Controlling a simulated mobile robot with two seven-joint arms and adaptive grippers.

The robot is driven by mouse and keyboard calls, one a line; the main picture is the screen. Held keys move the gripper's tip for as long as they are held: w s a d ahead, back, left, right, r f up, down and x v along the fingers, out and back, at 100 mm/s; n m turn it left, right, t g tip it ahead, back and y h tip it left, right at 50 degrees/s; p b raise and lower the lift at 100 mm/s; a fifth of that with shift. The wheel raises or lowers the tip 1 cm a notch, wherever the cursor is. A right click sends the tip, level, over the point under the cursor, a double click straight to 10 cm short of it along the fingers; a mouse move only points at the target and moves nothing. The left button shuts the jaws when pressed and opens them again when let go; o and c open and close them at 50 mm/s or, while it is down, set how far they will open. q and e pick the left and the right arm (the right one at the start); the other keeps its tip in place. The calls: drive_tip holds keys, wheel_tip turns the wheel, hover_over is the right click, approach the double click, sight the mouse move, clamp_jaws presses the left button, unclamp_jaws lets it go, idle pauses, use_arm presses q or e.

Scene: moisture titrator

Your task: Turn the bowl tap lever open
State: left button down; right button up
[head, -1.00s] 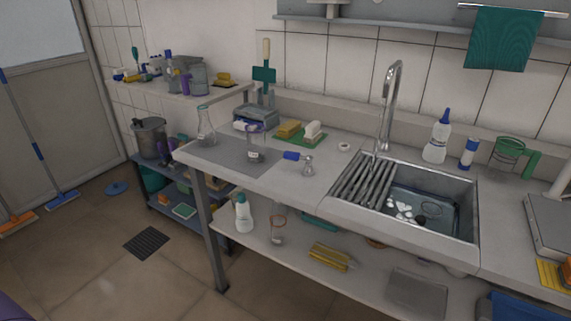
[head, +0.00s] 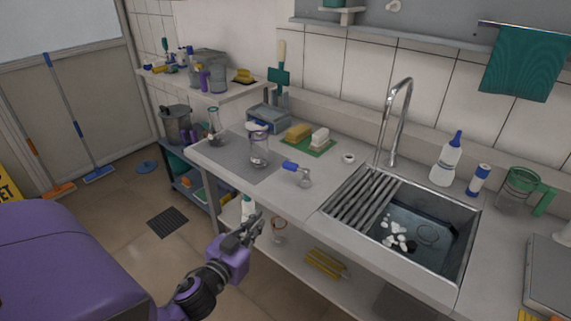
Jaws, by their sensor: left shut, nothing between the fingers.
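The sink bowl (head: 425,235) is set in the counter at the right, with a ribbed drainer on its left side and several white pieces inside. A tall curved metal tap (head: 400,110) stands behind it; I cannot make out a separate lever at its base. A small metal fitting with a blue handle (head: 292,166) stands on the counter left of the sink; it may be the bowl tap. My left gripper (head: 257,222) is shut and empty, in front of the counter edge, below and left of the blue handle and apart from it. My right gripper is not in view.
A glass vessel (head: 259,150) and a flask (head: 214,128) stand on the grey mat (head: 232,166) left of the fitting. Sponges lie on a green mat (head: 322,150) behind it. A bottle (head: 446,160) and a green-handled jug (head: 517,190) stand right of the tap.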

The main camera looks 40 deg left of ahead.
use_arm(q)
wheel_tip(320, 180, up, 6)
drive_tip(key=w+a+f+n+t, duration=0.1)
drive_tip(key=w, duration=0.2)
drive_tip(key=p, duration=0.1)
approach(287, 168)
drive_tip(key=w, duration=0.5)
drive_tip(key=shift+w+a+f, duration=0.1)
drive_tip(key=shift+w+a, duration=0.2)
drive_tip(key=shift+a, duration=0.05)
drive_tip(key=shift+w+f, duration=0.1)
drive_tip(key=shift+w, duration=0.5)
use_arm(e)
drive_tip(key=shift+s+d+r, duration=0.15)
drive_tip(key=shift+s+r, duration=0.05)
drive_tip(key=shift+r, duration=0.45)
use_arm(q)
drive_tip(key=shift+a, duration=0.1)
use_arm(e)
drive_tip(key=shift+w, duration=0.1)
